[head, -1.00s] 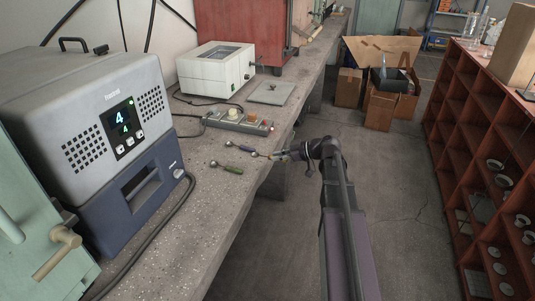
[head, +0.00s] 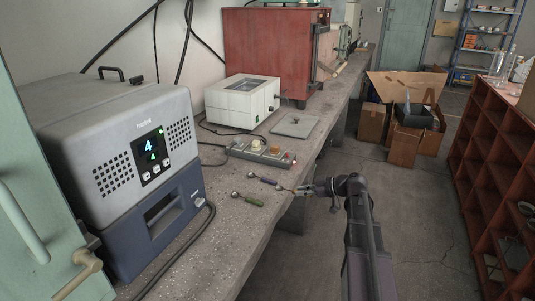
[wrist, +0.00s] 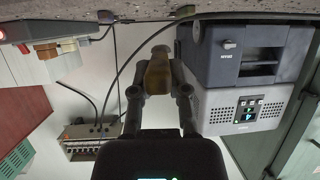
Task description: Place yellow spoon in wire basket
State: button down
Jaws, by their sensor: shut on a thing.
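My gripper (head: 305,189) is over the bench's right edge in the head view. In the wrist view it (wrist: 158,75) is shut on a yellow-brown handle, which I take to be the yellow spoon (wrist: 157,70). The spoon's bowl is not clear in either view. A spoon with a purple handle (head: 266,181) lies on the bench just left of my gripper. A spoon with a green handle (head: 251,200) lies nearer and further left.
A power strip (head: 260,153), a grey plate (head: 295,125) and a white device (head: 242,103) stand behind the spoons. A grey-blue machine (head: 130,165) fills the bench's left. Right are open floor, cardboard boxes (head: 404,145) and a red shelf unit (head: 488,150).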

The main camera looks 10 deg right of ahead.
notch_tip(320, 180, up, 26)
jog(key=p, duration=2.5)
jog(key=shift+p, duration=0.35)
jog(key=shift+f, duration=0.1)
jog(key=shift+s, duration=0.2)
